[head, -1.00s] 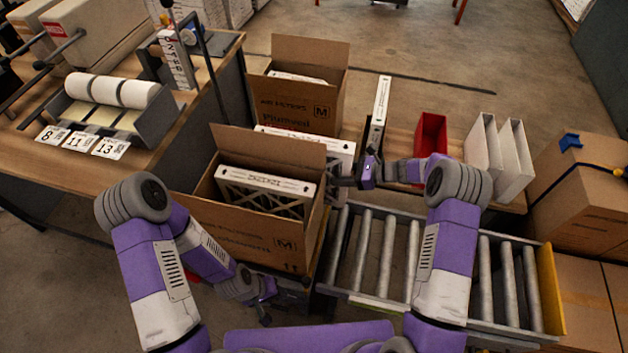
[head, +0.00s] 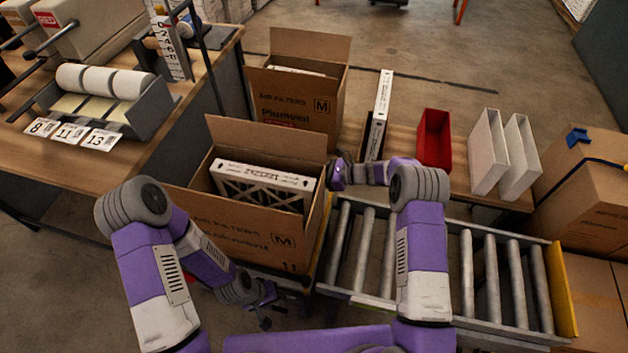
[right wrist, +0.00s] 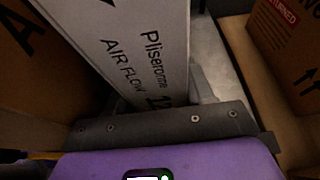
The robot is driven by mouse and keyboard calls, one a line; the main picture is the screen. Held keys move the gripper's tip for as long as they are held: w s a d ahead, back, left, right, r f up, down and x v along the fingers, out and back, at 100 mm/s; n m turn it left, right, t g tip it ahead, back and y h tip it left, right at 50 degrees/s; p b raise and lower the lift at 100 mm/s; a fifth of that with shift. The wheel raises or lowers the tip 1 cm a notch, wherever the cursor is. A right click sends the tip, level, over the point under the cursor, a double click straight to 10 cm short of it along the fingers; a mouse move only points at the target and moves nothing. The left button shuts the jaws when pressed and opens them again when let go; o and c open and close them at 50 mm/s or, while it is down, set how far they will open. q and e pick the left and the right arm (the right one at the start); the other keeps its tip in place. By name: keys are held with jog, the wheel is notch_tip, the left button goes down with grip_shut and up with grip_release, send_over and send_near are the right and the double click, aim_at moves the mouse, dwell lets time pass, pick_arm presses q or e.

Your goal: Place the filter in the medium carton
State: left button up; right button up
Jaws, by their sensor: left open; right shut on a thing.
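The near brown carton (head: 230,226), marked M, stands open with a white-edged filter (head: 262,176) upright inside. A far carton (head: 298,103), also marked M, stands open behind it with a white-topped filter (head: 297,71) inside. My right gripper (head: 336,176) is at the near carton's right rear corner. It is shut on a white filter (right wrist: 140,50) with printed lettering, which fills the middle of the right wrist view. My left gripper (head: 264,302) is open and empty, low in front of the near carton.
A roller conveyor (head: 350,290) runs right of the near carton. A label dispenser (head: 140,120) is on the left table.

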jog(key=shift+f, duration=0.35)
jog(key=o, duration=1.1)
